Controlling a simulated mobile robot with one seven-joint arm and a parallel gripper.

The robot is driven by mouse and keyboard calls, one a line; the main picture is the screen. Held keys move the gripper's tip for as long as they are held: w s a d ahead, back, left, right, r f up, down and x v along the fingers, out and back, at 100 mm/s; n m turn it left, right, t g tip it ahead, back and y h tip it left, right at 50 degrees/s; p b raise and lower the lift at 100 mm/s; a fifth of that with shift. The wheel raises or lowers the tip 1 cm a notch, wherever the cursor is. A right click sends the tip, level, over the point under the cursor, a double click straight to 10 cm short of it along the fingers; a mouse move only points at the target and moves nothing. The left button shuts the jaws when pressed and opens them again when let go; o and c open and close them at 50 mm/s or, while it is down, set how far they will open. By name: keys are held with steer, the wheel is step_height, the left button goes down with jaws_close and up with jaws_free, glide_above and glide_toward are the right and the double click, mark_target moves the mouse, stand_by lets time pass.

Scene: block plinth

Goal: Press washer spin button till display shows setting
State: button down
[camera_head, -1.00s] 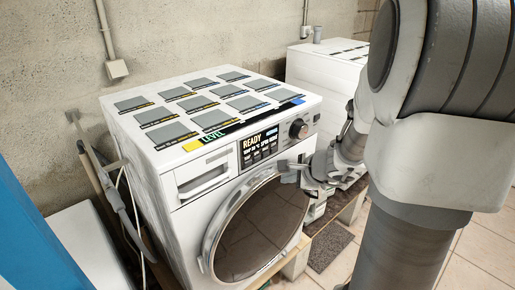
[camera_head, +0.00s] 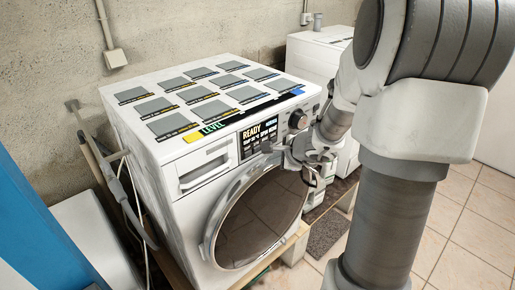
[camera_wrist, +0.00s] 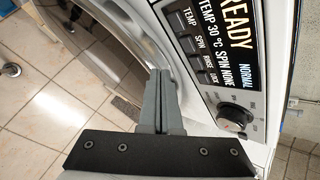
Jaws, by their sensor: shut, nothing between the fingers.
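The white washer (camera_head: 160,165) stands with its control panel facing front. Its display (camera_wrist: 228,45) reads READY, NORMAL, TEMP 30 °C and SPIN NONE in the wrist view; it also shows in the head view (camera_head: 258,136). Beside it is a column of dark buttons labelled TEMP, SPIN, RINSE and LOCK. The spin button (camera_wrist: 188,44) is second in that column. My gripper (camera_wrist: 160,75) is shut and empty, its fingertips just to the left of and below the spin button in the wrist view. Contact cannot be made out. In the head view my gripper (camera_head: 290,158) is below the display's right end.
The round door (camera_head: 262,215) bulges below the panel. Flat grey tiles cover the washer's top. A second white machine (camera_head: 315,65) stands behind. Tiled floor (camera_head: 465,225) is clear at right.

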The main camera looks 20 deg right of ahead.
mark_target(256, 154)
steer(key=shift+w+a, duration=0.3)
steer(key=shift+w, duration=0.55)
steer(key=shift+w+a, duration=0.3)
steer(key=shift+w, duration=0.5)
steer(key=shift+w, duration=0.1)
stand_by(0.7)
steer(key=shift+w+a+b, duration=0.15)
steer(key=shift+w+b, duration=0.15)
steer(key=shift+w+a, duration=0.1)
steer(key=shift+w, duration=0.25)
stand_by(0.6)
steer(key=shift+s, duration=0.1)
steer(key=shift+s+d+b, duration=0.2)
steer(key=shift+s+b, duration=0.15)
steer(key=shift+s, duration=0.35)
steer(key=shift+s+d+b, duration=0.2)
steer(key=shift+s+d, duration=0.1)
steer(key=shift+s, duration=0.5)
steer(key=shift+s+d+b, duration=0.25)
steer(key=shift+s+d, duration=0.05)
steer(key=shift+s, duration=0.45)
steer(key=shift+s+d+b, duration=0.2)
steer(key=shift+s+d, duration=0.1)
steer(key=shift+s, duration=0.5)
stand_by(1.2)
